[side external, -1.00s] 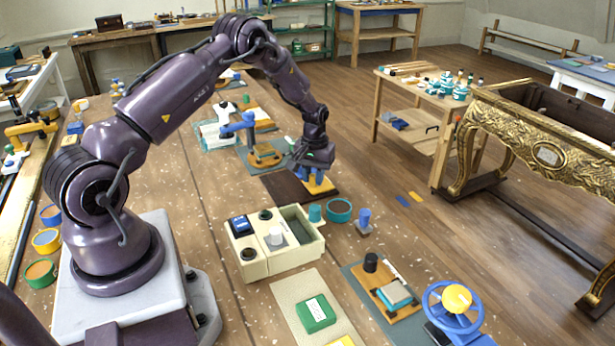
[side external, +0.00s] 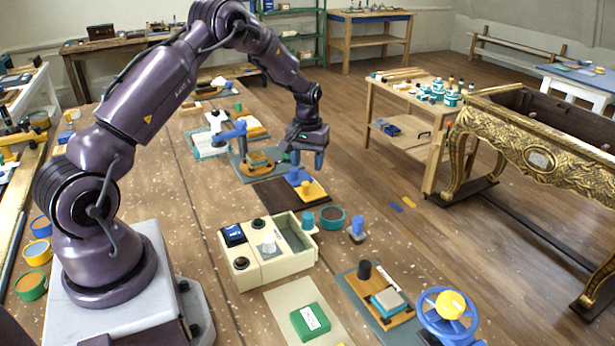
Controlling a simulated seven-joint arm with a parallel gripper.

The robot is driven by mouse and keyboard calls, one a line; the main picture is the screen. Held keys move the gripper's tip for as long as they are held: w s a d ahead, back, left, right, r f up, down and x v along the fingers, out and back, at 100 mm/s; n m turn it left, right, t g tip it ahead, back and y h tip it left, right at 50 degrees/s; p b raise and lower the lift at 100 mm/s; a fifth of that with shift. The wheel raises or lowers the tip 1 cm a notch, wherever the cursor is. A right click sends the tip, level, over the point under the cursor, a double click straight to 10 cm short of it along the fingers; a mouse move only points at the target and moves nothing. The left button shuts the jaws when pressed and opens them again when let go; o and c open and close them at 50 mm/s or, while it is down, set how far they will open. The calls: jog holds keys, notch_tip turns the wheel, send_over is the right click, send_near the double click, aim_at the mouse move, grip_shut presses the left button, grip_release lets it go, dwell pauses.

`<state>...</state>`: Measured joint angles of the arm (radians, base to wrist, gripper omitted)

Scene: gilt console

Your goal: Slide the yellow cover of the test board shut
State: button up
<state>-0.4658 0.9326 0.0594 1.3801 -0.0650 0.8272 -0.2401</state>
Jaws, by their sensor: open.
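A dark brown board (side external: 272,194) lies on the worktop with a yellow plate (side external: 315,191) at its right end. A blue block (side external: 298,176) stands at the plate's left side. My gripper (side external: 307,164) is above the yellow plate and blue block, blue fingers pointing down, open and empty. A small gap shows between fingers and plate. A cream box (side external: 262,272) stands nearer the camera, with a screen, black knobs, a pale knob (side external: 267,243) and an open compartment (side external: 292,236) at right. I cannot tell for certain which of these is the test board.
A teal cup (side external: 308,220), a round teal dish (side external: 332,217) and a blue peg (side external: 357,229) stand right of the box. A blue clamp-like fixture (side external: 231,133) stands behind the board. A blue handwheel (side external: 447,312) and green block (side external: 310,320) are in front.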

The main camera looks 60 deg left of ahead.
aim_at(307, 183)
notch_tip(307, 183, up, 6)
jog(key=shift+r, duration=0.15)
dwell(0.3)
jog(key=s+d+r+m+t, duration=0.2)
jog(key=s+d+r+m, duration=0.2)
jog(key=s+d+r, duration=0.5)
jog(key=s+d+r+m+t, duration=0.3)
jog(key=s+d+r+m, duration=0.2)
jog(key=s+d+r, duration=0.5)
jog(key=s+d, duration=0.5)
jog(key=shift+r+t, duration=0.2)
jog(key=shift+t, duration=0.1)
dwell(0.6)
